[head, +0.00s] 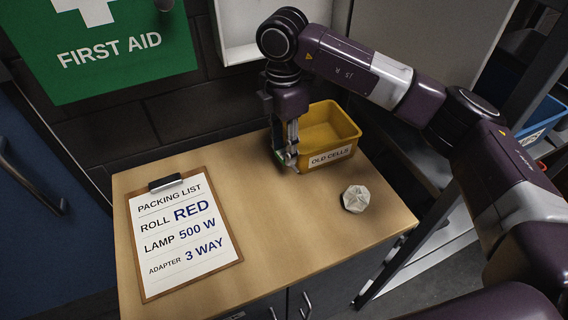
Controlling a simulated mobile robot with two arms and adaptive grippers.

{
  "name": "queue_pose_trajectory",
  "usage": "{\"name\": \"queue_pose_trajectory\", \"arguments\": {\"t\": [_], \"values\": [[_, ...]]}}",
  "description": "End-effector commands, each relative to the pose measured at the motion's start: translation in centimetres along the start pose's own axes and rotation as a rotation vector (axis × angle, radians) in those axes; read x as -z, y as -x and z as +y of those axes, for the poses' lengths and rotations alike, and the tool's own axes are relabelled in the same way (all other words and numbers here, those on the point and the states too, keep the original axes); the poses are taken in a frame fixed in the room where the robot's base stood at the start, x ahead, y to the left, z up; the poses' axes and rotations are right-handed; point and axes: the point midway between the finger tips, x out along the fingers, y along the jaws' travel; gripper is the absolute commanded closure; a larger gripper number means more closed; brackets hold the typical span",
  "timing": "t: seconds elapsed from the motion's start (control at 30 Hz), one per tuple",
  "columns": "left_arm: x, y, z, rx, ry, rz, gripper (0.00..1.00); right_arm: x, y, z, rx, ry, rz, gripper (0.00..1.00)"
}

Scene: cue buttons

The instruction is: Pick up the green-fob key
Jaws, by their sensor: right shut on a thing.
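My right gripper (287,161) points down over the wooden cabinet top, just left of a yellow bin. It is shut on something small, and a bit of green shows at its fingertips. This looks like the green-fob key (279,156), mostly hidden by the fingers. I cannot tell whether it touches the cabinet top. My left gripper is not in view.
The yellow bin (343,122) labelled OLD CELLS stands beside the gripper. A clipboard with a packing list (181,228) covers the left. The front middle of the cabinet top (283,235) is clear.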

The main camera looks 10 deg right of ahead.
Motion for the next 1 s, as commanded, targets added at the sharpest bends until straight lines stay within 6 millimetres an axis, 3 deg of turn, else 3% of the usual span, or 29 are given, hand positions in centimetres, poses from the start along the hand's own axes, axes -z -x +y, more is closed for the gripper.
{"name": "queue_pose_trajectory", "arguments": {"t": [0.3,0.5,0.7,1.0], "values": [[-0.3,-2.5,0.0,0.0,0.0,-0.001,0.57,0.1,9.9,0.1,-0.011,0.0,0.0,0.91],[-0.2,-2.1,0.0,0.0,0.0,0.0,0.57,0.0,15.4,0.1,-0.01,-0.002,-0.002,0.91],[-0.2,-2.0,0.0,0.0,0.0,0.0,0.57,0.1,19.0,0.0,-0.007,0.0,-0.001,0.91],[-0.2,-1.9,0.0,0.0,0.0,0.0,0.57,0.1,21.1,0.0,-0.005,0.001,0.001,0.91]]}}
